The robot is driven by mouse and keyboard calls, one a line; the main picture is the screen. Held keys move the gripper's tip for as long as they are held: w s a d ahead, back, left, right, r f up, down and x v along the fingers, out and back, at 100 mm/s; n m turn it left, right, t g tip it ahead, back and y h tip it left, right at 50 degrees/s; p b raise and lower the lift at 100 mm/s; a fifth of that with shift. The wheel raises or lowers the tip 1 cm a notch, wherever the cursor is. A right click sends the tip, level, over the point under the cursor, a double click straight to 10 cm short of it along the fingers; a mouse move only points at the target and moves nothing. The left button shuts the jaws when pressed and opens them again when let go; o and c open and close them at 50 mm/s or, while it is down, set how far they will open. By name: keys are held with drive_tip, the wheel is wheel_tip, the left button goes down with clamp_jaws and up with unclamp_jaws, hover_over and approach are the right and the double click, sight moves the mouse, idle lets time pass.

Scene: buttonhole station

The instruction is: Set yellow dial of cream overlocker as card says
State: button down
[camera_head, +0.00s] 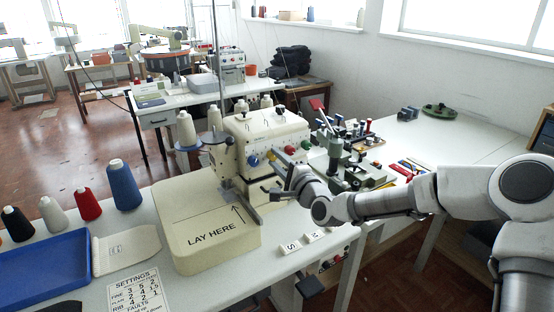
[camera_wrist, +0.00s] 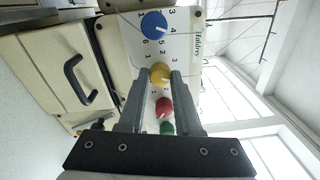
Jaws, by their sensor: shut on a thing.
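The cream overlocker (camera_head: 262,128) stands on the white table with a row of coloured dials on its front. My gripper (camera_head: 280,168) is at this row. In the wrist view my gripper (camera_wrist: 160,78) has a fingertip on each side of the yellow dial (camera_wrist: 160,71) and is shut on it. The blue dial (camera_wrist: 154,25) is above it, and the red dial (camera_wrist: 164,106) and green dial (camera_wrist: 167,128) are below, between the fingers. The settings card (camera_head: 137,291) lies at the front left, with rows marked fine, plain and rib; its figures are small.
A green machine (camera_head: 350,172) stands close right of my gripper. Two white lettered tiles (camera_head: 291,246) lie near the front edge. Thread cones (camera_head: 124,185) and a blue tray (camera_head: 42,262) are at left.

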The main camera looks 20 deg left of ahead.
drive_tip(key=shift+m, duration=0.4)
drive_tip(key=c, duration=0.6)
unclamp_jaws()
drive_tip(key=p+v, duration=0.1)
drive_tip(key=v, duration=1.6)
drive_tip(key=shift+d+p, duration=0.15)
drive_tip(key=shift+p, duration=0.25)
drive_tip(key=shift+s, duration=0.15)
